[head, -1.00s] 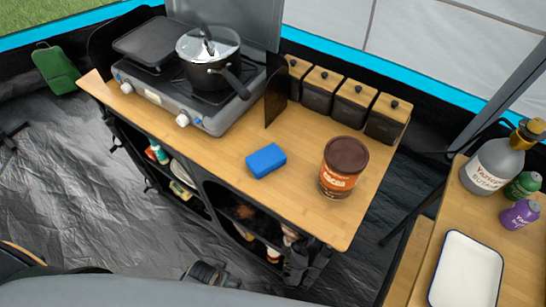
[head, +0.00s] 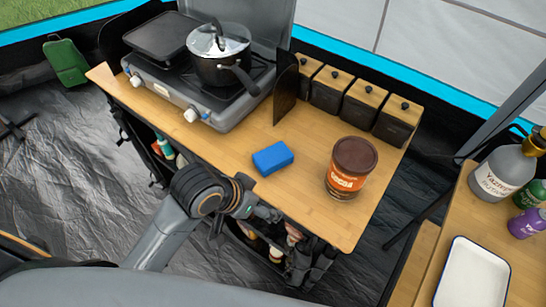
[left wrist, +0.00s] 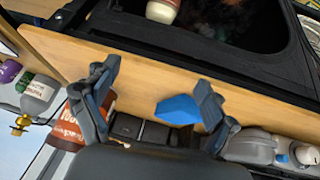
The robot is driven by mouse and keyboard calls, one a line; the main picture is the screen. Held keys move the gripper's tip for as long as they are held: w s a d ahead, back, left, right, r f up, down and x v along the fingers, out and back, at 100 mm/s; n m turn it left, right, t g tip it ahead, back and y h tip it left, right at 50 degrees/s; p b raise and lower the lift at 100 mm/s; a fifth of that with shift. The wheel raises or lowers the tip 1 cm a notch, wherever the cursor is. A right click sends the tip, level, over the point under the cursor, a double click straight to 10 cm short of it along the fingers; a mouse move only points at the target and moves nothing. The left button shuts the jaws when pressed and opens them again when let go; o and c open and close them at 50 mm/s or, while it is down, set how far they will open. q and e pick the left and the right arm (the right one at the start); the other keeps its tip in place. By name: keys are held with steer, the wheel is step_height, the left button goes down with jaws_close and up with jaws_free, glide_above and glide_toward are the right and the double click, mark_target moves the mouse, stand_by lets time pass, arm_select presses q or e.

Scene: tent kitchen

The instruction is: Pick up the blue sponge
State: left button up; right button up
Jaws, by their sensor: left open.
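The blue sponge (head: 273,158) lies flat on the wooden counter (head: 225,150), left of the cocoa tin. In the left wrist view the sponge (left wrist: 178,109) shows beside the inner side of the right-hand finger. My left gripper (head: 266,213) is at the counter's front edge, short of the sponge and apart from it in the head view. In the left wrist view my left gripper (left wrist: 155,97) has its fingers spread wide with nothing held between them. My right gripper is not in view.
A brown cocoa tin (head: 351,168) stands right of the sponge. A stove (head: 190,85) with a lidded pot (head: 218,55) and several black canisters (head: 358,100) stand behind. The counter around the sponge is bare.

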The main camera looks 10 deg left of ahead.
arm_select(q)
steer(key=w+d+r+m, duration=0.1)
steer(key=w+r, duration=0.1)
steer(key=w+d+r+m+h, duration=0.1)
steer(key=d+r, duration=0.1)
steer(key=shift+w+d+r+m, duration=0.1)
steer(key=shift+w+d+m, duration=0.1)
steer(key=shift+w+m, duration=0.15)
step_height(320, 180, up, 3)
steer(key=w+m+g, duration=0.1)
steer(key=w, duration=0.1)
steer(key=g+y, duration=0.1)
steer(key=y, duration=0.2)
glide_toward(272, 156)
steer(key=x, duration=0.3)
steer(key=shift+w, duration=0.2)
steer(key=shift+p+x, duration=0.6)
steer(key=shift+x, duration=2.25)
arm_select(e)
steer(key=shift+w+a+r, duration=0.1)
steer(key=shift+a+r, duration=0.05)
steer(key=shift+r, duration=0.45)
arm_select(q)
steer(key=shift+p, duration=0.45)
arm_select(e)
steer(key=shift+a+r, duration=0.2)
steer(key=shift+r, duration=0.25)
arm_select(q)
steer(key=c, duration=0.9)
